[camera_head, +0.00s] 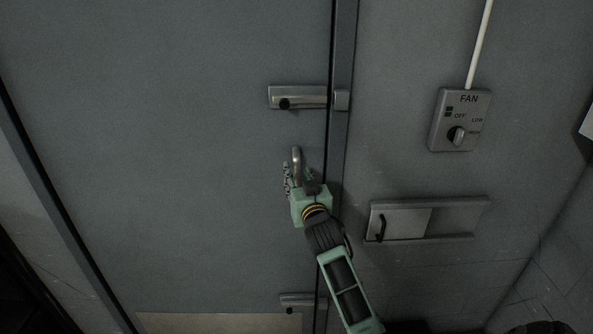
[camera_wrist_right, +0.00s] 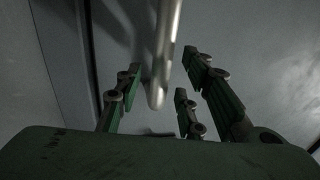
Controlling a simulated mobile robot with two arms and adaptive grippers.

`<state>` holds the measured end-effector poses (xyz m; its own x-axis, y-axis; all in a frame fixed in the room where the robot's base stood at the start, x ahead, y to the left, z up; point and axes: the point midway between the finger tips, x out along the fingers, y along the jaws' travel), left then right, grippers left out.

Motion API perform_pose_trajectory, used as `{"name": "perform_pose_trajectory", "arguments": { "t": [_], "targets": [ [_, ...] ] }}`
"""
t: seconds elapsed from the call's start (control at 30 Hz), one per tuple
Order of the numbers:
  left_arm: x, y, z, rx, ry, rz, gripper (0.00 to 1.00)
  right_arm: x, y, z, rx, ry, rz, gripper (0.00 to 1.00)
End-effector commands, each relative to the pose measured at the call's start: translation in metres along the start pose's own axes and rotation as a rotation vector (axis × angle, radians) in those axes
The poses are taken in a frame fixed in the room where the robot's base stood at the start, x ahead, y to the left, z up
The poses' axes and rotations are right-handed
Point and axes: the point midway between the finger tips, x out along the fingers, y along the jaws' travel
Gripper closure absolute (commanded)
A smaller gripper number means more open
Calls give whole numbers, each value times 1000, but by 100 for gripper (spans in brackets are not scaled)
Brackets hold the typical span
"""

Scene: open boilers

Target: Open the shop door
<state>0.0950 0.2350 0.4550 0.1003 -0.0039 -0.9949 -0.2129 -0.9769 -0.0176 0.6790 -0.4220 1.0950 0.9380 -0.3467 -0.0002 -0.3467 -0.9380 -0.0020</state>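The grey shop door (camera_head: 190,170) fills the left and middle of the head view and looks shut against its frame. A curved metal door handle (camera_head: 296,156) stands near its right edge. My right gripper (camera_head: 299,182) is at the handle's lower part. In the right wrist view, the handle (camera_wrist_right: 166,60) hangs down between the spread fingers of the gripper (camera_wrist_right: 160,98). There is a gap on the right side; contact on the left is unclear. My left gripper is not in view.
An upper slide bolt (camera_head: 298,97) and a lower bolt (camera_head: 297,300) sit at the door's right edge. The wall to the right holds a FAN switch box (camera_head: 460,120) and a small sliding hatch (camera_head: 425,220).

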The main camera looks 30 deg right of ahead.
Motion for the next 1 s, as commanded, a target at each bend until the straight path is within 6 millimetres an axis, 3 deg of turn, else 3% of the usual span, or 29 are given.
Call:
{"name": "perform_pose_trajectory", "arguments": {
  "t": [0.2,0.53,0.93,1.0],
  "targets": [
    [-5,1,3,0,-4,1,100,19,0,-1,-1,0,-1,64],
    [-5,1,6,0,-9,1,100,22,0,1,-1,-1,-1,64],
    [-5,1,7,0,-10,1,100,22,0,1,-1,-1,-1,99],
    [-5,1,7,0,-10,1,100,22,0,1,-1,-1,-1,100]
  ]
}}
